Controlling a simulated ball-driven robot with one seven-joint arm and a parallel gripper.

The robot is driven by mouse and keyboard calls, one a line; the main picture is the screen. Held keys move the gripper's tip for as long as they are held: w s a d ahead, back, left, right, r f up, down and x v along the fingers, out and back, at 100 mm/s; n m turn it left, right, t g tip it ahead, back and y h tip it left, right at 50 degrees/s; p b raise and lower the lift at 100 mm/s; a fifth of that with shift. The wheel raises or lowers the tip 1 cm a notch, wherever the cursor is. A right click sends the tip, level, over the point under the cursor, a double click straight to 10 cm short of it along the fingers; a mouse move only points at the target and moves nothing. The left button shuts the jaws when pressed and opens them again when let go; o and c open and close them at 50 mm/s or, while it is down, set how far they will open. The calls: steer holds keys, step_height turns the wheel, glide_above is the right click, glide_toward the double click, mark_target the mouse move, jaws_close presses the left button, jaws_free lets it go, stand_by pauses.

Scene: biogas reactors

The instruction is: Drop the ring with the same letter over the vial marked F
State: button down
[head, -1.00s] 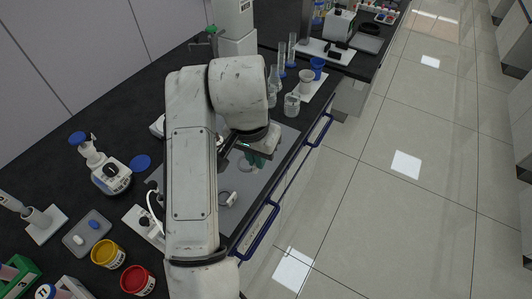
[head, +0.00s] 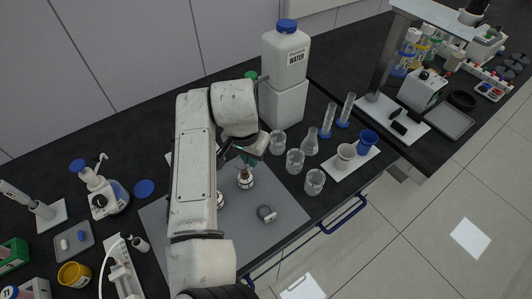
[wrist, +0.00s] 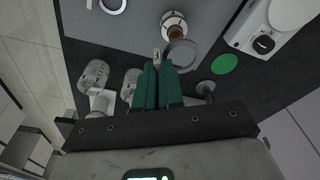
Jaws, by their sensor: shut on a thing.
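My gripper (wrist: 160,68) has green fingers and is shut on a grey ring (wrist: 183,53) with a small pale tab between the fingertips. In the head view my gripper (head: 247,159) is just above a vial (head: 246,180) with a white base and brownish upper part. Another ring (head: 266,214) lies on the grey mat (head: 285,205). I cannot read any letters.
Several glass beakers (head: 295,161) stand right of the mat, near a white water container (head: 286,55).

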steer(key=shift+w+f, duration=0.15)
steer(key=shift+f, duration=0.05)
step_height(320, 180, down, 4)
steer(key=b, duration=0.4)
steer(key=shift+r, duration=0.15)
steer(key=shift+p, duration=0.55)
stand_by(0.8)
steer(key=shift+f+b, duration=0.55)
steer(key=shift+f, duration=1.05)
stand_by(0.8)
steer(key=c, duration=0.8)
jaws_free()
